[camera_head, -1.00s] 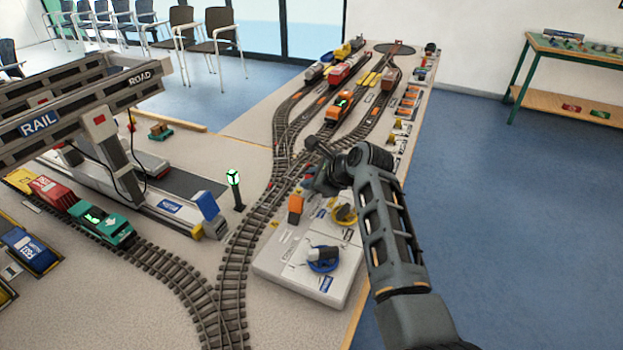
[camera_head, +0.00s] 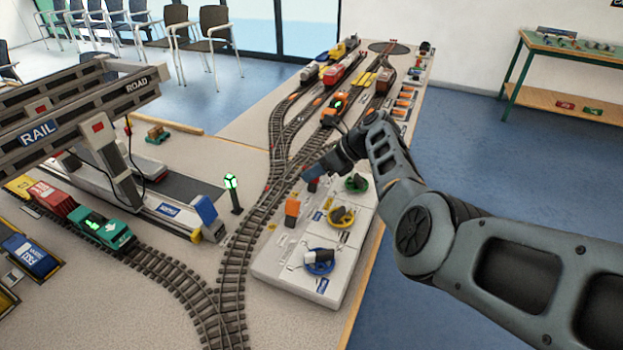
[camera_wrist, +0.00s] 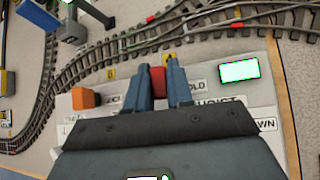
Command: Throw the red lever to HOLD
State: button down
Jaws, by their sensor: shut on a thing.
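My gripper (camera_head: 316,176) is over the far end of the pale control panel (camera_head: 265,268). In the wrist view my gripper (camera_wrist: 161,86) has its two blue-grey fingers closed on the red lever (camera_wrist: 158,80), whose top shows between them. A label partly reading "OLD" (camera_wrist: 194,86) lies just right of the fingers. Labels partly reading "HOIST" and "DOWN" lie nearer and further right. The lever's base is hidden, so I cannot tell its exact setting. An orange lever (camera_head: 291,208) stands nearer on the panel and also shows in the wrist view (camera_wrist: 84,98).
A green signal lamp (camera_head: 231,182) and the gantry crane (camera_head: 75,120) stand further left. Open floor (camera_head: 480,150) lies right.

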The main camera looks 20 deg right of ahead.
jog(key=shift+w+d+f+m+g+y+b, duration=0.4)
jog(key=shift+y+b, duration=0.3)
jog(key=shift+b, duration=1)
jog(key=shift+r, duration=0.2)
jog(key=c, duration=1.1)
grip_release()
jog(key=shift+w, duration=0.1)
jog(key=p+v, duration=0.1)
jog(key=v, duration=0.6)
jog(key=shift+d+r, duration=0.2)
jog(key=shift+d, duration=0.15)
